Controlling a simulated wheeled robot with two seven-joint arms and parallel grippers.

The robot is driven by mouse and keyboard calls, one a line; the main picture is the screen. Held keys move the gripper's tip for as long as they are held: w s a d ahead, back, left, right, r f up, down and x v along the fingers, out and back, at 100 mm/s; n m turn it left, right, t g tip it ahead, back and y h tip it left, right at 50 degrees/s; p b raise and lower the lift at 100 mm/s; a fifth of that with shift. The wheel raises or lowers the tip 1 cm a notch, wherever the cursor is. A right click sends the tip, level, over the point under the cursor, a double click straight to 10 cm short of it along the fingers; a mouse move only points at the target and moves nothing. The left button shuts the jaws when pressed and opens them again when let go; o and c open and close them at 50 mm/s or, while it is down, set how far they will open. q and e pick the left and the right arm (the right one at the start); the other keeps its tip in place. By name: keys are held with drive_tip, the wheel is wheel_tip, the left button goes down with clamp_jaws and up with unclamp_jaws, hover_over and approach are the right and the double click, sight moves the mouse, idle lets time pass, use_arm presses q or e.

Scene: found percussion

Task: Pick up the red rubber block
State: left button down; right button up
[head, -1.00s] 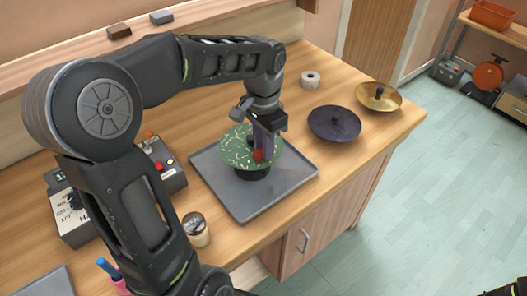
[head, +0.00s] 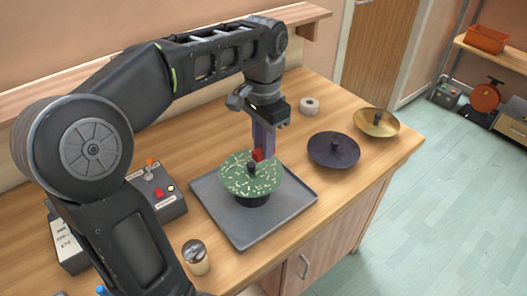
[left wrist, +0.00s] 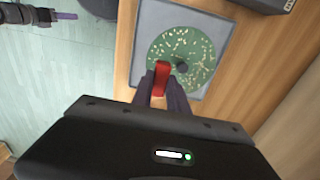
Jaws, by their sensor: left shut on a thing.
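The red rubber block (head: 257,155) is between the fingertips of my left gripper (head: 260,150), which is shut on it. In the head view it is just above the speckled green disc (head: 240,178), near the disc's dark centre knob. In the left wrist view the red block (left wrist: 161,78) lies between the two dark fingers, beside the knob, with the green disc (left wrist: 195,48) behind it. The disc sits on a dark round base on a grey tray (head: 232,232).
A dark dish (head: 333,150) and a brass dish (head: 377,122) stand to the right. A tape roll (head: 309,105) is behind. A switch box (head: 165,195) and a lidded jar (head: 195,257) stand to the left. The table's front edge drops to open floor (head: 420,220).

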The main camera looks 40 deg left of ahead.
use_arm(q)
drive_tip(key=shift+r, duration=0.1)
idle(0.6)
drive_tip(key=w+d+f+n, duration=0.3)
drive_tip(key=w+d+f, duration=0.7)
drive_tip(key=d, duration=0.2)
drive_tip(key=shift+w+d, duration=0.2)
drive_tip(key=shift+w, duration=0.1)
